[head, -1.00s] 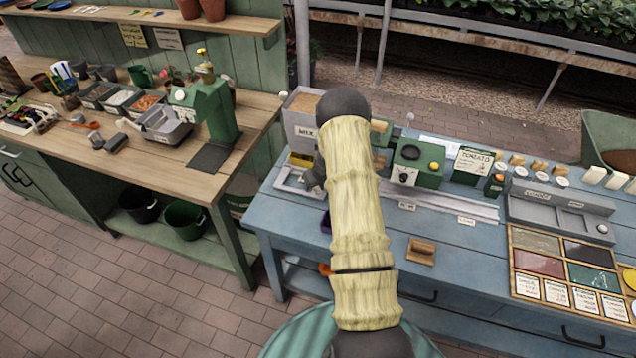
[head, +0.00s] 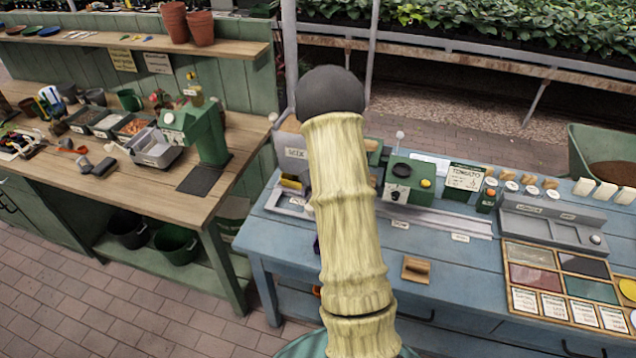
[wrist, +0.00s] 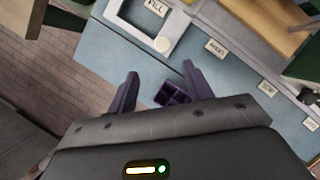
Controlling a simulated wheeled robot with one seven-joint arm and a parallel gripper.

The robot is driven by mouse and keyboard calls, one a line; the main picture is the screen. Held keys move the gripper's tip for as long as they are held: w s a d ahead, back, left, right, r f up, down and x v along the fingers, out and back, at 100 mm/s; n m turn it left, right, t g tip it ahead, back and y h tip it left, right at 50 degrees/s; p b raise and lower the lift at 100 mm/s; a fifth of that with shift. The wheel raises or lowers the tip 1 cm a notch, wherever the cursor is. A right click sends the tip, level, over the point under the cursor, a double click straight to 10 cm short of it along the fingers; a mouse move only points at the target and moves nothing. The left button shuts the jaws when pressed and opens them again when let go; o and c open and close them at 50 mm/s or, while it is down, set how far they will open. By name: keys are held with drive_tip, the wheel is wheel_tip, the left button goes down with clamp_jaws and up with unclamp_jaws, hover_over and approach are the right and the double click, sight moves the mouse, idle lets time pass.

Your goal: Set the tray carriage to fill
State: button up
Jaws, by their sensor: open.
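A pale frame with a round knob, which looks like the tray carriage (wrist: 143,28), lies at the top of the wrist view beside a FILL label (wrist: 157,7). In the head view the pale frame (head: 286,203) is at the left end of the blue bench, partly behind my arm. My gripper (wrist: 160,70) has purple fingers spread apart and empty, short of the frame and knob in the wrist view. A small dark purple celled piece (wrist: 173,96) shows between the fingers; I cannot tell what it is. My arm hides most of the gripper in the head view.
More labels (wrist: 215,47) follow along the bench rail (head: 440,222). A green machine (head: 408,178) stands behind the rail. A wooden block (head: 416,268) sits on the bench front. The wooden bench (head: 150,190) at left stands apart.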

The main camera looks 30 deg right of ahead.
drive_tip(key=v, duration=0.4)
idle(0.4)
drive_tip(key=s+a+r+m+g, duration=0.1)
drive_tip(key=s+a+r+m, duration=0.3)
drive_tip(key=s+a+m, duration=0.6)
drive_tip(key=s+a+r+m+g, duration=0.1)
drive_tip(key=s+a+r+m, duration=0.4)
drive_tip(key=m, duration=2)
drive_tip(key=s+a, duration=0.6)
drive_tip(key=a, duration=0.1)
drive_tip(key=shift+a+r, duration=0.3)
drive_tip(key=shift+a, duration=0.05)
